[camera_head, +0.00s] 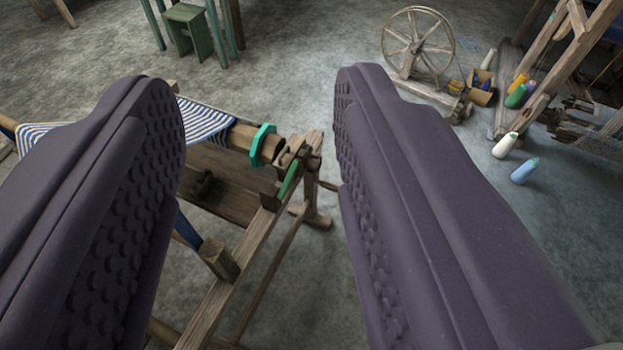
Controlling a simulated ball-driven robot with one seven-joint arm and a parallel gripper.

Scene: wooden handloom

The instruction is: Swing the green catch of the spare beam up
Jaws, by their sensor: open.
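My gripper (254,98) is open and empty, its two dark ridged fingers wide apart. Between the fingers, lower in the picture and beyond them, is the end of a wooden beam (241,138) with blue-and-white striped cloth (203,122) on it. A teal-green ring (263,145) sits around the beam near its end. Just below and right of it, a narrow green catch (289,180) lies slanted against the wooden frame (237,265). Neither finger appears to touch the catch. The left finger hides part of the cloth and frame.
A spinning wheel (418,42) stands at the back right. Several bottles, including a white one (505,146) and a blue one (524,171), are on the floor by another wooden frame (556,75). A green stool (187,30) is at the back left. Grey floor (300,60) between is clear.

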